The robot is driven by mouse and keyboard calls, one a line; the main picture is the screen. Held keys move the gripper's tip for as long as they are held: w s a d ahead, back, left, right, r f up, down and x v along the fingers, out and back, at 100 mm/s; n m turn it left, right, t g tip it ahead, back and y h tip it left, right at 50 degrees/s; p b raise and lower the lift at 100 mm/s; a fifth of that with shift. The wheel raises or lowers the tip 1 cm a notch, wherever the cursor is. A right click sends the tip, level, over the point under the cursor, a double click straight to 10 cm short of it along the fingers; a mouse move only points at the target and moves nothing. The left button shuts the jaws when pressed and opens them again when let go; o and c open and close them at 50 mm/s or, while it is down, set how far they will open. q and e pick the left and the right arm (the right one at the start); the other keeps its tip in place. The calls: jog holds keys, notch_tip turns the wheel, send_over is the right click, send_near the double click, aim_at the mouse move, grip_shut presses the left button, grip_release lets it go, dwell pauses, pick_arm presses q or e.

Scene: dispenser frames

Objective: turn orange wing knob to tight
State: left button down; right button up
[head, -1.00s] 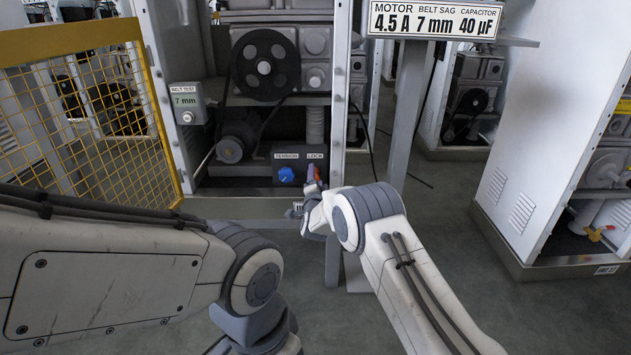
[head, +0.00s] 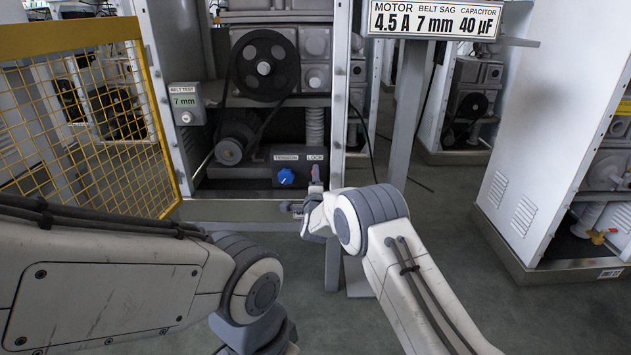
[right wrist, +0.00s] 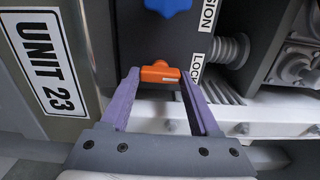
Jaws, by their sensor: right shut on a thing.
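The orange wing knob (right wrist: 158,73) sits on the dark panel beside the LOCK label (right wrist: 197,72) in the right wrist view. Its wing lies across the picture between the purple fingertips of my right gripper (right wrist: 160,77), which is shut on it. A small pale mark below the wing is too small to read. In the head view my right gripper (head: 316,182) is at the panel below the LOCK label, and the knob is hidden there. My left arm shows in the head view, but its gripper is out of frame.
A blue knob (head: 286,176) is left of my right gripper, under the TENSION label. A belt test box (head: 186,102) reads 7 mm. The sign (head: 435,20) reads 4.5 A, 7 mm, 40 µF. A yellow mesh gate (head: 85,125) stands at the left.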

jog(key=shift+f, duration=0.1)
jog(key=o, duration=1.1)
jog(key=shift+s+r+p, duration=0.2)
jog(key=shift+s+p, duration=0.15)
jog(key=shift+s, duration=0.2)
jog(key=shift+s+f+p, duration=0.15)
jog(key=shift+s+p, duration=1.65)
jog(key=shift+s, duration=2.95)
